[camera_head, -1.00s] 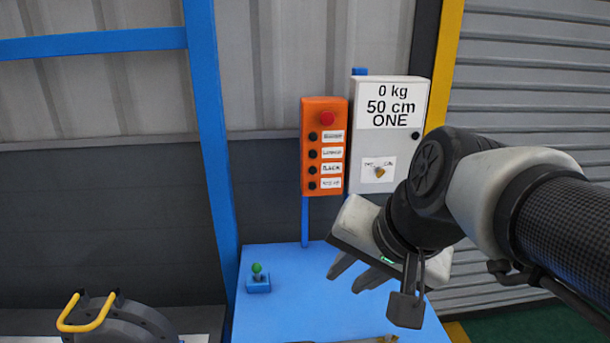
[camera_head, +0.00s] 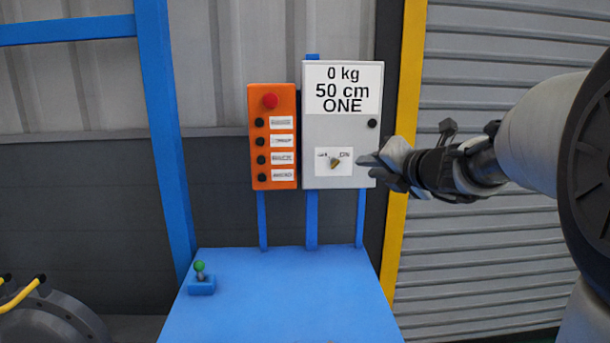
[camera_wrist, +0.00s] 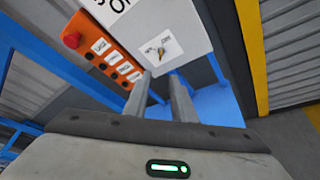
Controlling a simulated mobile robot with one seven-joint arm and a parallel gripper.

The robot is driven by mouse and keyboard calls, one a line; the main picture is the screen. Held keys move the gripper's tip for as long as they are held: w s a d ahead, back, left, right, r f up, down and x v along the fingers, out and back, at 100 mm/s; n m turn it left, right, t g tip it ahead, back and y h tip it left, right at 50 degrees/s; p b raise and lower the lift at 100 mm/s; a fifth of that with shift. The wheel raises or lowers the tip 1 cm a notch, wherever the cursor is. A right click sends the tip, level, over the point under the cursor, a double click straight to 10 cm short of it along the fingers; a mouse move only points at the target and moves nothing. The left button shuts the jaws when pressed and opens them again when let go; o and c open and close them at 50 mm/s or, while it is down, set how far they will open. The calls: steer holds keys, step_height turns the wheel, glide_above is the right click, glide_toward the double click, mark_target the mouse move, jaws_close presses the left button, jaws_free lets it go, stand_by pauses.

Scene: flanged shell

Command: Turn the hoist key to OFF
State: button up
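The hoist key (camera_head: 334,162) is a small brass-coloured key on a white label plate, low on the grey control box (camera_head: 312,130). It looks tilted, and the label text beside it is too small to read surely, though the right word looks like ON. The key also shows in the wrist view (camera_wrist: 160,51), beyond my fingertips. My gripper (camera_head: 368,167) is at the right edge of the box, to the right of the key and apart from it. In the wrist view its two fingers (camera_wrist: 162,82) stand apart with nothing between them.
An orange button panel (camera_head: 273,183) with a red button and several black buttons hangs left of the box. A blue table (camera_head: 285,300) below carries a green-topped joystick (camera_head: 200,272). A yellow post (camera_head: 405,110) stands behind my gripper. Space before the box is free.

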mark_target(335, 164)
steer(key=b+x, duration=0.1)
steer(key=x, duration=1.6)
steer(key=shift+w+b, duration=0.3)
steer(key=shift+w, duration=0.05)
steer(key=shift+d, duration=0.1)
jaws_close()
